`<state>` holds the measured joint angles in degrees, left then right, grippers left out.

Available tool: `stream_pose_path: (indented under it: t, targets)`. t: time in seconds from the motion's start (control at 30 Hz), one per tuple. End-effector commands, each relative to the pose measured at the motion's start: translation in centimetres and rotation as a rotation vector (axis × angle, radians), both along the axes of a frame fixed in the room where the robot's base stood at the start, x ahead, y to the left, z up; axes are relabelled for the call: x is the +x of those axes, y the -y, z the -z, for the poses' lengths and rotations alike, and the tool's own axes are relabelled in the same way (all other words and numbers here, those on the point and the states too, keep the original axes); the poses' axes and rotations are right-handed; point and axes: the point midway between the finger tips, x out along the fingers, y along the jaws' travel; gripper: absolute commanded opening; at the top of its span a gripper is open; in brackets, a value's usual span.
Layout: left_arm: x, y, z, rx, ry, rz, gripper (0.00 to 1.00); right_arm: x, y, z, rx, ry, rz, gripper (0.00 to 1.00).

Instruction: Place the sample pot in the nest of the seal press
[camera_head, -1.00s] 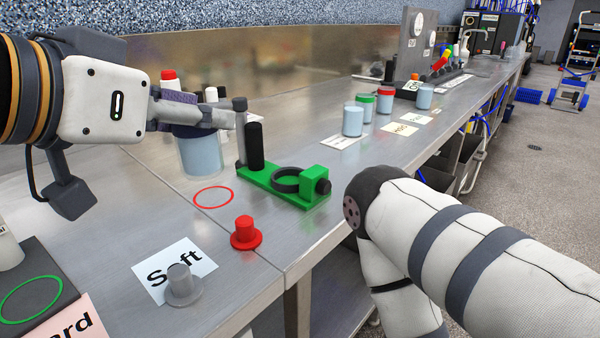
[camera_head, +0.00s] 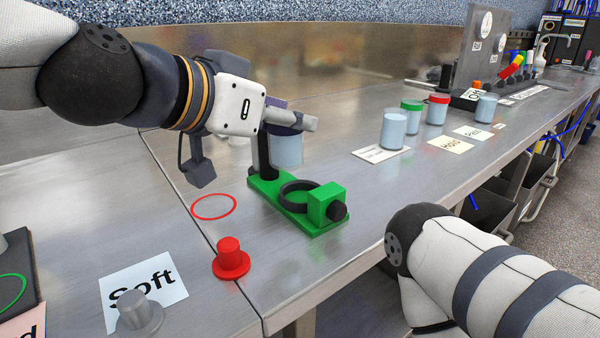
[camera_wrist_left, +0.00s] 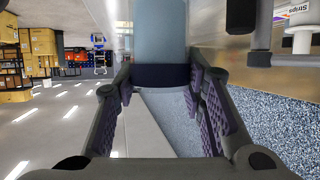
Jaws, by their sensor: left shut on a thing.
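The seal press is a green base (camera_head: 263,189) with a dark upright post (camera_head: 264,153), a black ring nest (camera_head: 297,208) and a green block at its near end. The sample pot (camera_head: 288,152), a clear cup with pale blue contents, hangs from my left gripper (camera_head: 297,120), which is shut on its upper part. The pot is upright, just beyond the nest in the head view, its bottom above the base. In the left wrist view the pot (camera_wrist_left: 160,38) sits between the fingers, with a dark band (camera_wrist_left: 162,76). My right gripper is out of view.
A red circle (camera_head: 214,207) marks the bench left of the press. Several other pots, including a green-lidded one (camera_head: 411,118), stand at right.

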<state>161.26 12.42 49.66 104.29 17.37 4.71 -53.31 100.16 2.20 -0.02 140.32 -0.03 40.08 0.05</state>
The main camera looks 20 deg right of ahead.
Motion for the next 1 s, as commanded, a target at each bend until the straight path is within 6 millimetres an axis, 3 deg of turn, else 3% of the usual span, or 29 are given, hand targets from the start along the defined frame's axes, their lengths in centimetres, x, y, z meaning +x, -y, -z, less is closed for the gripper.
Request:
stream_pose_path:
  t: [0.03, 0.1, 0.37, 0.57, 0.93, 0.97, 1.0]
  targets:
    - [0.8, 0.8, 2.0, 0.000, -0.012, 0.002, 0.04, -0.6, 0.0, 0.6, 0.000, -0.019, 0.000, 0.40]
    - [1.6, 1.6, 3.3, 0.001, -0.010, 0.002, 0.04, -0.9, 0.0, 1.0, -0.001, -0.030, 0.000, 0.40]
    - [3.0, 3.0, 5.3, -0.001, 0.000, 0.001, 0.04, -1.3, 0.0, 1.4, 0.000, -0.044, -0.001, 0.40]
    - [3.3, 3.3, 8.9, -0.001, -0.004, 0.002, 0.04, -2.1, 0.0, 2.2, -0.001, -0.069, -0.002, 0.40]
    - [3.3, 3.3, 9.1, 0.001, 0.003, 0.001, 0.04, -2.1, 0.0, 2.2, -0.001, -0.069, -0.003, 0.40]
    - [3.3, 3.2, 9.0, 0.000, 0.003, 0.001, 0.44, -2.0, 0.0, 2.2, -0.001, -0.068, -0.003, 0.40]
    - [3.3, 3.2, 9.0, 0.000, 0.004, 0.000, 0.53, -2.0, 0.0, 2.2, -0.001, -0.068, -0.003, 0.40]
